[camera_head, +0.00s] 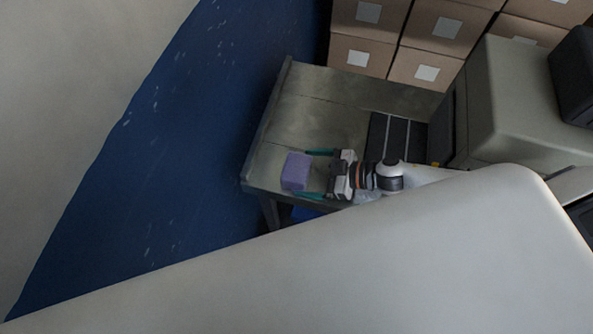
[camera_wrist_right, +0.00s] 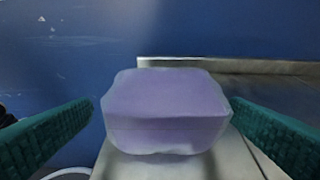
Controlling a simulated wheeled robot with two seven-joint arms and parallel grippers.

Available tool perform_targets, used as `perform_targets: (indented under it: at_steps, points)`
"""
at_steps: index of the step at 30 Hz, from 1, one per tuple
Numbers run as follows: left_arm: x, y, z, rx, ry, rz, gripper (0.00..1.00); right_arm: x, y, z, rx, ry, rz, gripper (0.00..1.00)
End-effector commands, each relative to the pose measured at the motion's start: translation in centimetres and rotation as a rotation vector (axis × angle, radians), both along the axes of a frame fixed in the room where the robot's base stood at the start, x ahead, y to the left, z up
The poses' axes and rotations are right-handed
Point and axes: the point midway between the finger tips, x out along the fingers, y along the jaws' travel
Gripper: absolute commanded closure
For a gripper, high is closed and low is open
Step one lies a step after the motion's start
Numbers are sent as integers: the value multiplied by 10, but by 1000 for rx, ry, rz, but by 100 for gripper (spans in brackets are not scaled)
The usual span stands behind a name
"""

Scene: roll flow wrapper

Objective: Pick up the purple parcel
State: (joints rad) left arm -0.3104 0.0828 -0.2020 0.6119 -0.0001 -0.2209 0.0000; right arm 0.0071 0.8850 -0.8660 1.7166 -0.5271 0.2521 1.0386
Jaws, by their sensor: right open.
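The purple parcel (camera_head: 296,171) sits near the left end of the metal table (camera_head: 318,112) in the head view. It is a rounded block in clear wrap. My right gripper (camera_head: 312,174) comes in from the right, open, with its green fingers reaching toward the parcel's two sides. In the right wrist view the parcel (camera_wrist_right: 166,112) lies ahead, in the middle between the two open fingers (camera_wrist_right: 160,135), with a gap on each side. Nothing is held. My left gripper is not in view.
A black belt strip (camera_head: 396,133) lies on the table, leading to a grey machine (camera_head: 510,95) at the right. Stacked cardboard boxes (camera_head: 430,48) stand behind the table. Blue floor (camera_head: 170,150) is free at the left. The table has a raised left rim.

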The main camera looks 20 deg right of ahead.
Motion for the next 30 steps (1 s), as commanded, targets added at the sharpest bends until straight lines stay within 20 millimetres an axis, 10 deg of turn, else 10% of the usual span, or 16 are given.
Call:
perform_targets:
  at_steps: [23, 30]
  points:
    - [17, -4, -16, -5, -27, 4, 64, 33, 47, -19, -3, 0, -1, 2]
    - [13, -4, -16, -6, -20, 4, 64, 33, 47, -19, -2, -1, -1, 36]
